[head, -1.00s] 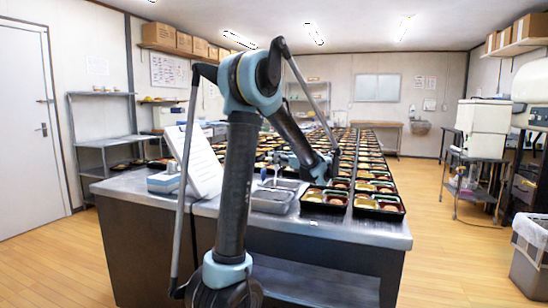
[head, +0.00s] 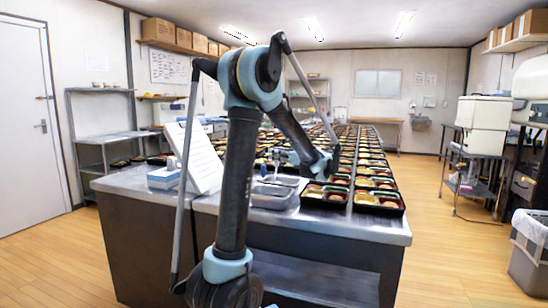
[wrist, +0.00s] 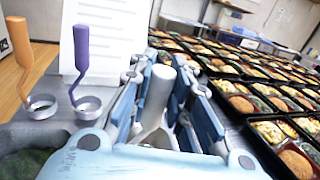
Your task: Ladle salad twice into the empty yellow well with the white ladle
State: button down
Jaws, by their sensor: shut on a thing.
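My gripper (wrist: 164,88) is shut on the pale handle of the white ladle (wrist: 158,98) in the wrist view. The handle stands up between the blue finger pads; the bowl of the ladle is hidden behind the gripper body. A dark green mass (wrist: 25,160), perhaps the salad, shows blurred at the lower left of the wrist view. Black bento trays (head: 379,210) with coloured wells sit at the right end of the counter. I cannot pick out the empty yellow well.
An orange-handled ladle (wrist: 21,58) and a purple-handled ladle (wrist: 81,52) stand left of the gripper. A white sheet on a stand (head: 203,158) rises behind them. Metal pans (head: 272,196) sit on the steel counter (head: 365,228). More trays fill the table beyond.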

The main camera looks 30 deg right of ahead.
jog(key=shift+r, duration=0.1)
dwell(0.3)
jog(key=shift+r, duration=4.35)
